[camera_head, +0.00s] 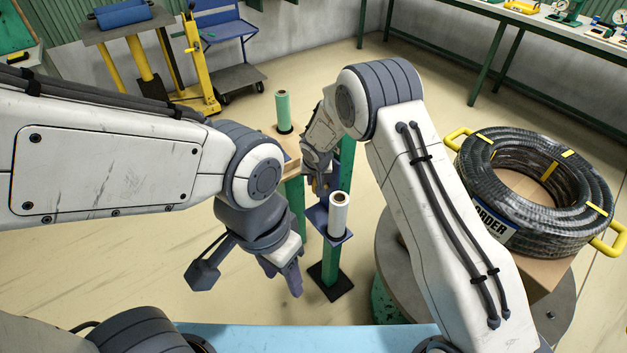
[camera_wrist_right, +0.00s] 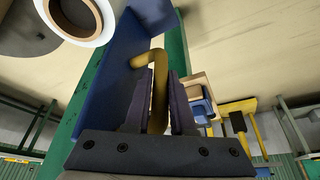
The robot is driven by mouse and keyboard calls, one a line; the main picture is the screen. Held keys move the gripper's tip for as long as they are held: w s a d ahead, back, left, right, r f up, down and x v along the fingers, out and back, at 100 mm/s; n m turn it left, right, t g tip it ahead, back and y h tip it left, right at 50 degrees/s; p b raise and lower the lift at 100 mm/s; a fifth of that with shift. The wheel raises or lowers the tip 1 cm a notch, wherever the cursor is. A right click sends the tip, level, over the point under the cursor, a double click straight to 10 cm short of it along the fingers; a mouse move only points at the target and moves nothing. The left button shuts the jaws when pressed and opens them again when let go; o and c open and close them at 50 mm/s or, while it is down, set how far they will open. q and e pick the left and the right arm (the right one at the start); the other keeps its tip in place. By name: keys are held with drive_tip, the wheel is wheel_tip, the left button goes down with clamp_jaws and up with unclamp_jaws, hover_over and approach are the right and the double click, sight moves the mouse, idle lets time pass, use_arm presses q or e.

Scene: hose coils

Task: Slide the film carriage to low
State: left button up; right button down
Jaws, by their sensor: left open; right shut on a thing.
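The blue film carriage (camera_head: 318,218) sits on a green upright mast (camera_head: 347,165) and bears a white film roll (camera_head: 338,216). It lies partway up the mast, above the dark floor plate. My right gripper (camera_head: 319,184) is at the carriage, partly hidden by its own arm. In the right wrist view, my right gripper (camera_wrist_right: 160,82) is shut on the carriage's bent yellow handle (camera_wrist_right: 151,60). The blue carriage (camera_wrist_right: 108,75) and the white roll (camera_wrist_right: 77,14) show beside the fingers. My left gripper (camera_head: 284,275) is open and empty, lower and left of the mast.
A green roll (camera_head: 283,111) stands on a wooden block left of the mast. A black hose coil (camera_head: 540,180) with yellow handles rests on a box on a round table at the right. A pale blue surface (camera_head: 300,336) lies in front. Open floor surrounds the mast base.

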drive_tip(key=b, duration=1.3)
hover_over(315, 216)
drive_tip(key=shift+f, duration=6.2)
drive_tip(key=c, duration=0.8)
unclamp_jaws()
drive_tip(key=shift+f, duration=0.1)
drive_tip(key=shift+o, duration=0.2)
drive_tip(key=shift+r, duration=0.2)
drive_tip(key=shift+r, duration=0.25)
drive_tip(key=v, duration=0.9)
drive_tip(key=shift+s+r+p, duration=0.2)
drive_tip(key=shift+r+p, duration=0.1)
drive_tip(key=shift+a, duration=0.1)
